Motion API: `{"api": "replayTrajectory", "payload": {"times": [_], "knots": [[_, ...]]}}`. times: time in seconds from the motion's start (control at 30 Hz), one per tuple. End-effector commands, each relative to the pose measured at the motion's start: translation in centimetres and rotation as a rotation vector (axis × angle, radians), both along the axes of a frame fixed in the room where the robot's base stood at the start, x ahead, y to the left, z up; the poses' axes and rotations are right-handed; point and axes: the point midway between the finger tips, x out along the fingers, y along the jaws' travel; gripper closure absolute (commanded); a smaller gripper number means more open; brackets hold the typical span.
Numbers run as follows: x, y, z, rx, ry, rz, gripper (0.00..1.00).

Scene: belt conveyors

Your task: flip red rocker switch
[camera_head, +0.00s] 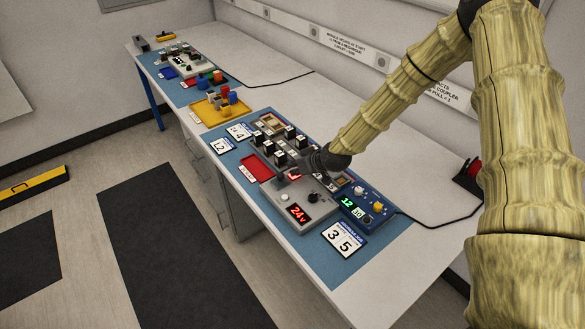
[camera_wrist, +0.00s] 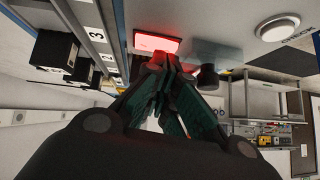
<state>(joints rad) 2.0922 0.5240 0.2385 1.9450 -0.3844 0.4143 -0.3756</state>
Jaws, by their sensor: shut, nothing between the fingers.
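The red rocker switch (camera_head: 294,176) is on the grey control box (camera_head: 290,226), partly hidden by my gripper in the head view. In the wrist view it is a glowing red rectangle (camera_wrist: 157,43) in a pale frame, just beyond my fingertips. My gripper (camera_head: 301,171) is shut and empty, with its tips close to the switch. In the wrist view the fingers (camera_wrist: 172,66) come together just below the switch. I cannot tell whether they touch it. The box also carries a red "24V" display (camera_head: 298,213), a black knob (camera_head: 313,198) and a round white button (camera_head: 284,197).
A module with several black blocks (camera_head: 279,158) stands beside the box. A red tray (camera_head: 256,168) and a blue unit with a green display (camera_head: 354,208) flank it. A yellow tray (camera_head: 210,112) lies farther along the bench. The bench's near right surface (camera_head: 425,262) is clear.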

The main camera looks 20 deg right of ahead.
Motion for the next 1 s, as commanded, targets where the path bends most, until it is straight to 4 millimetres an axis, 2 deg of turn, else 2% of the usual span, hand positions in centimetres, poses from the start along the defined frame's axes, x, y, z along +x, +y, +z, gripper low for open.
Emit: {"api": "replayTrajectory", "payload": {"times": [0.17, 0.33, 0.63, 1.0], "knots": [[0.0, 0.0, 0.0, 0.0, 0.0, 0.0, 1.0], [-0.1, 0.3, -0.9, -0.002, -0.001, 0.001, 1.0], [-0.1, 0.2, -0.6, -0.002, 0.0, 0.0, 1.0], [0.3, -1.0, -0.4, -0.002, 0.001, -0.001, 1.0]]}}
